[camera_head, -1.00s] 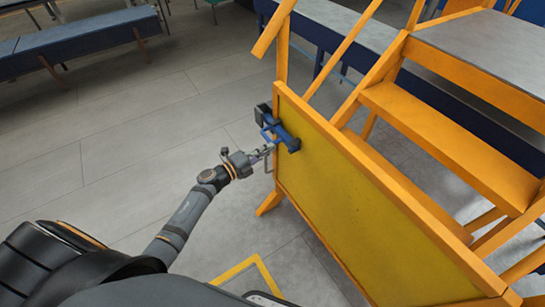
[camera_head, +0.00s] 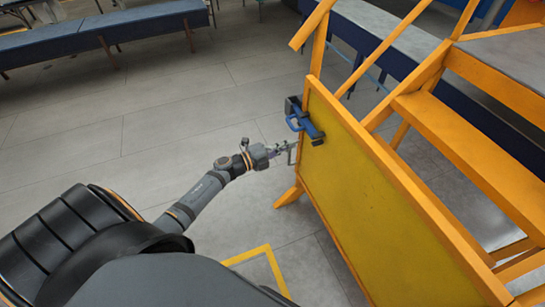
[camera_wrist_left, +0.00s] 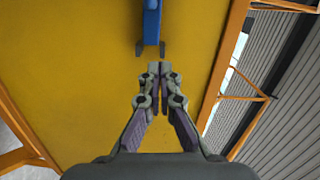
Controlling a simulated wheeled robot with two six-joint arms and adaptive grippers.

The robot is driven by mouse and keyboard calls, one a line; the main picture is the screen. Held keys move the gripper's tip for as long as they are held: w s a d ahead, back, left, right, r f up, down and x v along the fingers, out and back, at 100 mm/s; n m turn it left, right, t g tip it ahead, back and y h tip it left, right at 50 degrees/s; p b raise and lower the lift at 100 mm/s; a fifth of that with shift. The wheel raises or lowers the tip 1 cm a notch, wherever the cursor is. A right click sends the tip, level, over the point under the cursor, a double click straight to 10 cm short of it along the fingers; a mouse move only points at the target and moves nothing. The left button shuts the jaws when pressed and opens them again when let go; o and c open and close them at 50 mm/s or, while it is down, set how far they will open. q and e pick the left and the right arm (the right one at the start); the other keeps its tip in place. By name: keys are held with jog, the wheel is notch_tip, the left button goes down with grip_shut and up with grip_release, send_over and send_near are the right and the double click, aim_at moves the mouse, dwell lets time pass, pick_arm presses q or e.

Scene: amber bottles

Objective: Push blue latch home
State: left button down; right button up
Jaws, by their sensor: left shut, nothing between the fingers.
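The blue latch (camera_head: 312,129) is on the upper left part of a yellow panel (camera_head: 365,190), by its orange frame. A blue loop and a dark block (camera_head: 292,105) sit at its left end, at the panel's edge. My left gripper (camera_head: 290,149) is just below and left of the latch, in front of the panel. In the left wrist view the gripper's fingertips (camera_wrist_left: 157,66) are together with nothing between them. The blue latch (camera_wrist_left: 151,24) lies beyond them at the top, with a visible gap in the picture. My right gripper is not in view.
Orange steps (camera_head: 470,140) stand behind the panel at the right. An orange foot (camera_head: 289,197) sticks out below the panel's left edge. A blue bench (camera_head: 110,28) is at the far left.

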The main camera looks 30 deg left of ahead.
pick_arm(q)
jog(key=a+v, duration=0.1)
jog(key=v, duration=0.6)
jog(key=shift+w+f+b, duration=0.35)
jog(key=shift+f+b, duration=0.05)
jog(key=shift+f, duration=0.05)
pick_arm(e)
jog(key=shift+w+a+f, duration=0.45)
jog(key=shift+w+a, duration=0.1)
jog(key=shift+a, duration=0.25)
pick_arm(q)
jog(key=shift+a, duration=0.1)
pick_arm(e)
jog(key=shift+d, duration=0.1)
